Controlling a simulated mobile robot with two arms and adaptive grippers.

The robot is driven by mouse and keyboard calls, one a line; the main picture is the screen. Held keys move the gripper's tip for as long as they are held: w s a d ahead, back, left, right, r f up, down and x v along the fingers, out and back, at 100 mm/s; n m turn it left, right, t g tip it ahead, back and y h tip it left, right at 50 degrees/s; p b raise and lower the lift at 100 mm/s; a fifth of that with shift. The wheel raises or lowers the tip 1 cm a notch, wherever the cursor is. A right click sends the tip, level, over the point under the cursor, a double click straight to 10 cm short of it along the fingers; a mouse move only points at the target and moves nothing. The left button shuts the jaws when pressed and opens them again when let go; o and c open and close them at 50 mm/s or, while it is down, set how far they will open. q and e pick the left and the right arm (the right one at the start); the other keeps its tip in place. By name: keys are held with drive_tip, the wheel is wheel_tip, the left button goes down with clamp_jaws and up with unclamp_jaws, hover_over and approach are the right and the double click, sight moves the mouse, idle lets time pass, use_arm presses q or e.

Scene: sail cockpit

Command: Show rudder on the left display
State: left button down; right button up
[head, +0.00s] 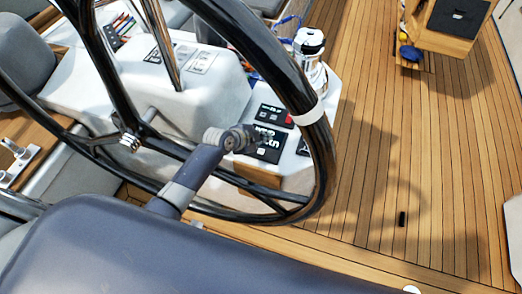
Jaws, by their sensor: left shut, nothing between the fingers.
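My left gripper (264,134) is shut and empty. It reaches through the open part of the black steering wheel (322,150) and its tips are over or close to a black panel with white markings (266,154), which it partly covers. I cannot tell whether they touch. A smaller black panel with a red part (275,115) lies just beyond it on the white console (200,98). The markings are too small to read, and I cannot tell which panel is the left display. My right gripper is not in view.
The wheel's rim and spokes surround my left forearm. A chrome winch (311,60) stands behind the console, with a blue rope (287,20) beside it. A small black object (402,218) lies on the open teak deck (375,150) at right.

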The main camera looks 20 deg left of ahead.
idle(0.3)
use_arm(q)
wheel_tip(320, 180, up, 4)
drive_tip(key=p, duration=0.3)
idle(0.4)
drive_tip(key=shift+f, duration=0.2)
drive_tip(key=b, duration=0.7)
hover_over(262, 152)
wheel_tip(262, 152, down, 8)
drive_tip(key=shift+d+r, duration=0.1)
drive_tip(key=shift+r, duration=0.05)
drive_tip(key=shift+f+b, duration=0.3)
drive_tip(key=shift+f, duration=0.1)
idle(0.7)
drive_tip(key=shift+f+b, duration=0.3)
drive_tip(key=shift+f, duration=0.15)
